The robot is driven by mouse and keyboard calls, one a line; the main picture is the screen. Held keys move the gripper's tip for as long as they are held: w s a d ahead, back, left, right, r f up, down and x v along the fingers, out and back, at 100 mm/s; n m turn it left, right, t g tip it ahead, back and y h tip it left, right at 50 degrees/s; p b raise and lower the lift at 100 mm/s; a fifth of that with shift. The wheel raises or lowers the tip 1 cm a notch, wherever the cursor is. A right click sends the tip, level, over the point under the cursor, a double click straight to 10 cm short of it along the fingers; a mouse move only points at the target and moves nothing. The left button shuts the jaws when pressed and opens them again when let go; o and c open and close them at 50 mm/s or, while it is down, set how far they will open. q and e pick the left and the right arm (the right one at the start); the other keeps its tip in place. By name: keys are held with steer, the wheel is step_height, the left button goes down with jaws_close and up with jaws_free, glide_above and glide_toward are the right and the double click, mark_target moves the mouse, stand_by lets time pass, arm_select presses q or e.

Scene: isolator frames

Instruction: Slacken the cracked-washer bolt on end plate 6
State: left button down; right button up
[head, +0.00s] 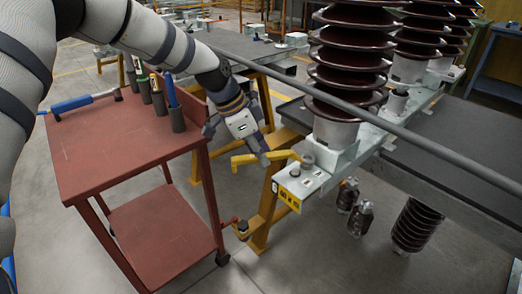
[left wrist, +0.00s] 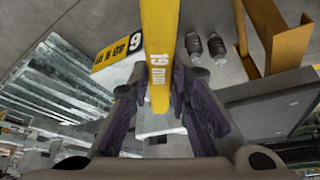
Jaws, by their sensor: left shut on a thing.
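My left gripper (head: 262,156) is shut on a yellow wrench (head: 282,156), which lies roughly level beside the end plate (head: 318,178). The wrench also shows in the left wrist view (left wrist: 160,35), marked 19 mm, between the gripper's fingers (left wrist: 162,90). The end plate carries a yellow label (head: 287,196), which reads 6 in the left wrist view (left wrist: 122,50). A bolt (head: 308,160) stands on the plate close to the wrench's right end; I cannot tell whether they touch. A smaller fitting (head: 295,172) sits nearer the label. No washer crack can be made out. My right gripper is out of view.
A red cart (head: 120,150) with upright tool holders (head: 158,95) and a blue-handled tool (head: 75,104) stands at left. Brown ribbed insulators (head: 348,75) rise behind the plate. A long grey bar (head: 400,130) crosses diagonally. Yellow legs (head: 265,205) support the frame.

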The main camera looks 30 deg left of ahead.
arm_select(q)
steer(key=shift+f, duration=0.6)
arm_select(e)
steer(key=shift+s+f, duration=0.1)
arm_select(q)
steer(key=shift+s+d+r, duration=0.1)
steer(key=shift+r, duration=0.1)
steer(key=s+d+n+y, duration=0.1)
steer(key=d+n, duration=0.2)
steer(key=s+d+n+t+y+p, duration=0.1)
steer(key=d+n, duration=0.2)
steer(key=n, duration=0.1)
steer(key=s+d+n+y+p, duration=0.1)
steer(key=s+d+n+y, duration=0.1)
steer(key=d+n, duration=0.1)
steer(key=shift+d+f+n+t, duration=0.15)
steer(key=shift+d+n+t, duration=0.25)
steer(key=shift+d, duration=0.1)
steer(key=shift+d+n+y, duration=0.3)
steer(key=shift+d+n, duration=0.3)
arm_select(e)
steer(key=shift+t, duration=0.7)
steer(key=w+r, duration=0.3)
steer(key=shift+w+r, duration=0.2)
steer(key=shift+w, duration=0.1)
arm_select(q)
steer(key=shift+a, duration=0.1)
